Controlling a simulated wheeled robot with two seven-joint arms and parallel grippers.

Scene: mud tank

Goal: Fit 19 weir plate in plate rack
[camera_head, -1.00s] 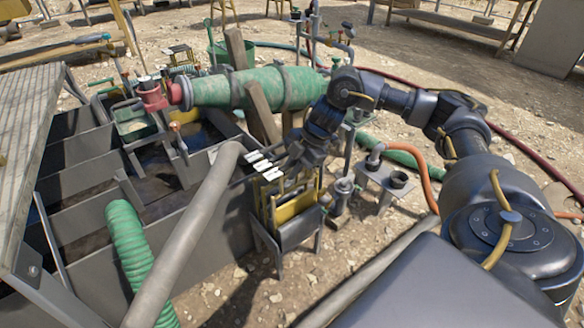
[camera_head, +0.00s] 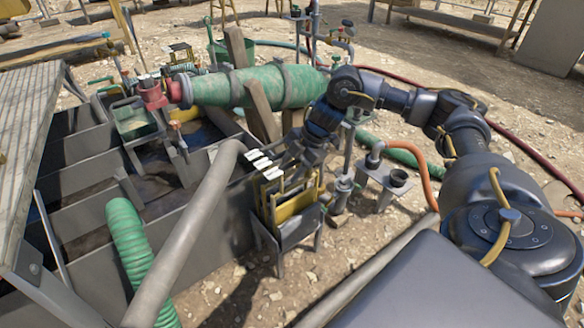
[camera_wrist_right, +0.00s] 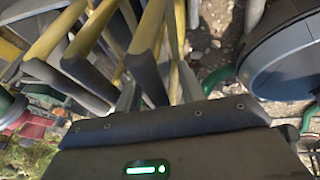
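The plate rack (camera_head: 292,231) is a grey metal stand on legs beside the tank, right of the thick grey pipe. Several yellow plates (camera_head: 297,207) stand upright in it, with white tags (camera_head: 262,163) at the top left. I cannot read which is number 19. My right gripper (camera_head: 287,172) is low over the plates at the rack's top; its tips are partly hidden in the head view. In the right wrist view its grey fingers (camera_wrist_right: 157,93) stand apart, with the dark-edged end of a yellow plate (camera_wrist_right: 149,58) between them. My left gripper is out of view.
The grey pipe (camera_head: 190,230) slopes past the rack's left side. A green ribbed hose (camera_head: 139,265) lies left of it. The green cylinder (camera_head: 260,87) lies behind the gripper. A small grey stand (camera_head: 385,183) is at the right. Gravel in front is mostly clear.

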